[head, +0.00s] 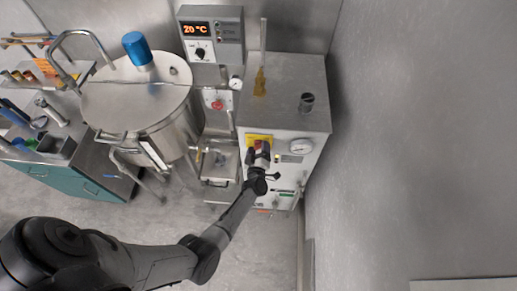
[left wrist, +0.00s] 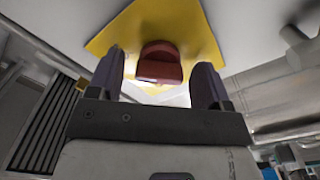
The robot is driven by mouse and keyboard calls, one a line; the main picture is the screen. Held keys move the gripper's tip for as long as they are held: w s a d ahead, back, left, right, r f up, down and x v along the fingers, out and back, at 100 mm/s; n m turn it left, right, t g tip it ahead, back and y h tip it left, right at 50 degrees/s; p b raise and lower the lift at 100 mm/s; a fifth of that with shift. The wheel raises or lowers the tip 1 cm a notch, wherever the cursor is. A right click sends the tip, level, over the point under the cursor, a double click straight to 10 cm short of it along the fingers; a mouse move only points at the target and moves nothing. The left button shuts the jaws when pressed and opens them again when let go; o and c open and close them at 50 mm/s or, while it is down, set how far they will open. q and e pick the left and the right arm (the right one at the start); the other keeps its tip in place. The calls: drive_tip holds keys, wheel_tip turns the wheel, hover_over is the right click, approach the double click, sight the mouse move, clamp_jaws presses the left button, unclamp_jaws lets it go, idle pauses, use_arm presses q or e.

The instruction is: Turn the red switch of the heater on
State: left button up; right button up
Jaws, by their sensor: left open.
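The heater (head: 284,85) is a light metal box standing against the wall in the head view. Its red switch (left wrist: 160,63) sits on a yellow plate (left wrist: 120,35) on the front panel. My left gripper (left wrist: 163,82) is open, with one finger to each side of the red switch in the left wrist view. I cannot tell whether the fingers touch it. In the head view my left gripper (head: 259,157) is at the yellow plate and hides much of the switch. My right gripper is not in view.
A round gauge (head: 301,146) is on the heater panel, right of the switch. A steel vat (head: 140,100) stands to the left, with a control box (head: 212,37) reading 20 °C near it. A teal-fronted bench (head: 75,182) is at the far left. The floor right of my left arm is clear.

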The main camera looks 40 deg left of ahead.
use_arm(q)
drive_tip(key=p+v, duration=0.2)
drive_tip(key=v, duration=0.5)
drive_tip(key=shift+s+p, duration=0.2)
drive_tip(key=shift+p, duration=0.15)
drive_tip(key=shift+d, duration=0.15)
